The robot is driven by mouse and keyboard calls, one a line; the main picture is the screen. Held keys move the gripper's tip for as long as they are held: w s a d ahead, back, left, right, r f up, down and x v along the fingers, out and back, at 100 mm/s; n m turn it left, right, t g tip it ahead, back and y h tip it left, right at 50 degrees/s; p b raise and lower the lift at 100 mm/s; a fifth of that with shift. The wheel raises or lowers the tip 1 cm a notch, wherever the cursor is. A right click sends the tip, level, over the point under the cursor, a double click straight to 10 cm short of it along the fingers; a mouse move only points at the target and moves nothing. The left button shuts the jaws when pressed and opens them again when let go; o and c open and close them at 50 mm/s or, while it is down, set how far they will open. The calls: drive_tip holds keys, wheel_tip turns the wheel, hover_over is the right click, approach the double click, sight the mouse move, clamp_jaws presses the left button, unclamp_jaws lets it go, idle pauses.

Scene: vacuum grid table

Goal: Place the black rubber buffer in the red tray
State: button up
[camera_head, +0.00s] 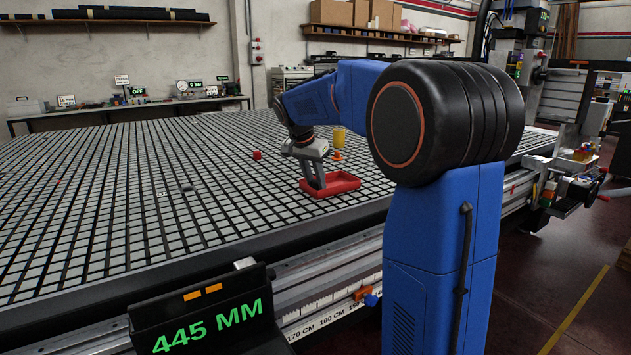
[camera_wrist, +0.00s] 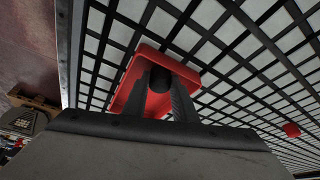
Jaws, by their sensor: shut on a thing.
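The red tray (camera_head: 343,183) lies on the grid table near its front edge; it also shows in the wrist view (camera_wrist: 146,58). My gripper (camera_head: 317,184) points down over the left part of the tray. In the wrist view my gripper (camera_wrist: 158,88) is shut on the black rubber buffer (camera_wrist: 160,77), a dark rounded piece between the fingers. The buffer is over the tray's inside in that view. I cannot tell whether it touches the tray floor. In the head view the buffer is hidden by the fingers and the tray wall.
A small red cube (camera_head: 257,155) lies on the table left of the arm. A yellow cup-like thing (camera_head: 339,138) and an orange piece (camera_head: 337,155) stand behind the tray. A small grey piece (camera_head: 186,187) lies farther left. Most of the grid table (camera_head: 110,200) is clear.

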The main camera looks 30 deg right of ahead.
drive_tip(key=o, duration=1)
drive_tip(key=shift+o, duration=0.2)
drive_tip(key=v, duration=1.2)
drive_tip(key=shift+s+r, duration=0.1)
drive_tip(key=shift+s, duration=0.05)
